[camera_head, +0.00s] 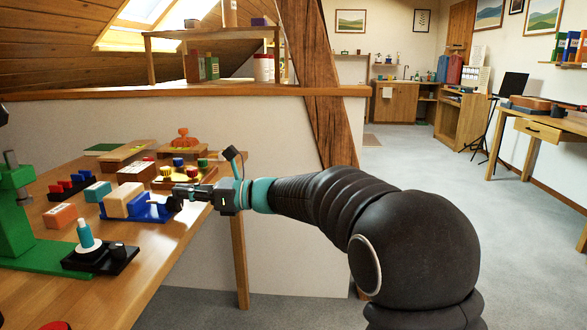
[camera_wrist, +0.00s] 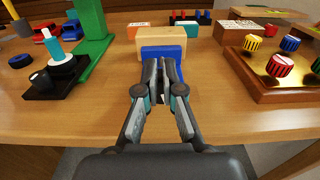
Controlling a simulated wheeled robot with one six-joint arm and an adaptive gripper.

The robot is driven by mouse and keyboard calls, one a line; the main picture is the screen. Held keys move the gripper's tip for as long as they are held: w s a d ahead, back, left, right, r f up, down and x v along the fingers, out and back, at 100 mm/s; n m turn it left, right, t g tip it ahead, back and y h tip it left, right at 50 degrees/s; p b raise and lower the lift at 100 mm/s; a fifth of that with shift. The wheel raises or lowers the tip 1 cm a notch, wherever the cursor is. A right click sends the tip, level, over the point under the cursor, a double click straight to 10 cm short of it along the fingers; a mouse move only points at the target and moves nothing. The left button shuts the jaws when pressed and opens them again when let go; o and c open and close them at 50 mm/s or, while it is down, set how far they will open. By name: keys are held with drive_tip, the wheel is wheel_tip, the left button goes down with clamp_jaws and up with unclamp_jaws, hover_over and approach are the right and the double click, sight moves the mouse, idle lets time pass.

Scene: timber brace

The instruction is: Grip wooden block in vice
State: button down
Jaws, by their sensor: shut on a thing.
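The blue vice (camera_head: 150,212) stands near the right edge of the wooden table, and it also shows in the wrist view (camera_wrist: 164,52). The pale wooden block (camera_head: 122,200) sits upright at the vice's far end from my gripper, and in the wrist view (camera_wrist: 160,34) it stands behind the blue body. I cannot tell whether the vice jaws press on it. My gripper (camera_head: 178,198) reaches in from the right at the near end of the vice. In the wrist view its fingers (camera_wrist: 163,66) are closed together around the vice's handle end, which they mostly hide.
A golden-topped tray with coloured knobs (camera_wrist: 282,80) stands right of the vice in the wrist view. A black base with a white and teal peg (camera_head: 86,240) and a green stand (camera_head: 28,258) are on the other side. Bare table lies in front.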

drive_tip(key=shift+f, duration=0.5)
drive_tip(key=shift+r+p, duration=0.35)
drive_tip(key=shift+p, duration=0.1)
drive_tip(key=d, duration=0.6)
drive_tip(key=shift+s+r, duration=0.25)
drive_tip(key=shift+r, duration=0.05)
